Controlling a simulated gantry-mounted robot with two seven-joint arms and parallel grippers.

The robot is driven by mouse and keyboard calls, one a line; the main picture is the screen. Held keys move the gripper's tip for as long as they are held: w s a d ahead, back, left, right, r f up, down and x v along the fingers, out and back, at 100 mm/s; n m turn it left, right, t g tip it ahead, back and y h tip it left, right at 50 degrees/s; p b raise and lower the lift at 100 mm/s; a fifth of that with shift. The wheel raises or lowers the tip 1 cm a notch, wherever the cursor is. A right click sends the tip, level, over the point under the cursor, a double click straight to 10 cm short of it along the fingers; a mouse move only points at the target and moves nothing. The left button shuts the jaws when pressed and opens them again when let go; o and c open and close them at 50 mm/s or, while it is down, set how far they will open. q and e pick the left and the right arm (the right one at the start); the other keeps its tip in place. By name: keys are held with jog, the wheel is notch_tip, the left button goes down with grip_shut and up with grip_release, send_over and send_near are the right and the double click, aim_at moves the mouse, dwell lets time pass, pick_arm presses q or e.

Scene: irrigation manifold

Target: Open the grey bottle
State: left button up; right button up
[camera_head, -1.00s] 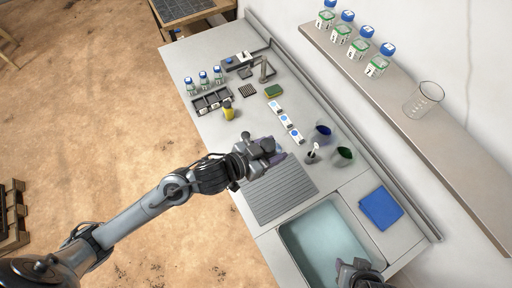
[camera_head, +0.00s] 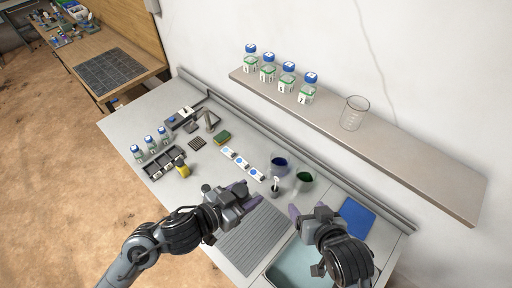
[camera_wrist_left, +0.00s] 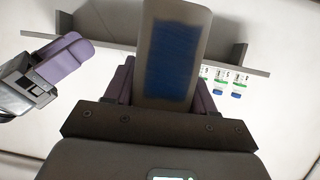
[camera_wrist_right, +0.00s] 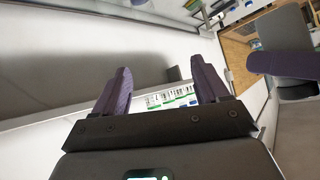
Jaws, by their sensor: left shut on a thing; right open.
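My left gripper (camera_head: 243,190) is shut on the grey bottle (camera_wrist_left: 203,50), raised above the bench. In the right wrist view a grey part of the bottle (camera_wrist_right: 284,30) shows beside a purple left finger. In the head view the bottle is mostly hidden by the gripper. My right gripper (camera_head: 306,211) is open and empty to the right of the left one, over the sink side; nothing sits between its fingers (camera_wrist_right: 165,88).
A sink (camera_head: 292,262) and grey ribbed mat (camera_head: 250,240) lie below. A blue cup (camera_head: 279,167), green cup (camera_head: 304,180) and small pot with a white tool (camera_head: 274,188) stand close ahead. A wall shelf (camera_head: 400,150) holds several blue-capped bottles and a glass beaker (camera_head: 353,113).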

jog(key=w+a+r+n+t+y, duration=0.1)
jog(key=w+a+r+n+y, duration=0.25)
jog(key=a+r, duration=0.5)
jog(key=w+a+r+n+t+y, duration=0.15)
jog(key=a+r+n+y, duration=0.3)
jog(key=a, duration=0.65)
jog(key=s+a+r+n+g+y, duration=0.2)
jog(key=a+n+g, duration=0.2)
jog(key=a+n, duration=0.25)
jog(key=s+a+r+n+g+y, duration=0.2)
jog(key=s+a+n+g+y, duration=0.15)
jog(key=a+n, duration=0.35)
jog(key=n+g+h, duration=0.3)
jog(key=g+h, duration=0.4)
jog(key=h, duration=0.6)
send_near(239, 188)
jog(key=shift+m, duration=0.25)
jog(key=x, duration=0.9)
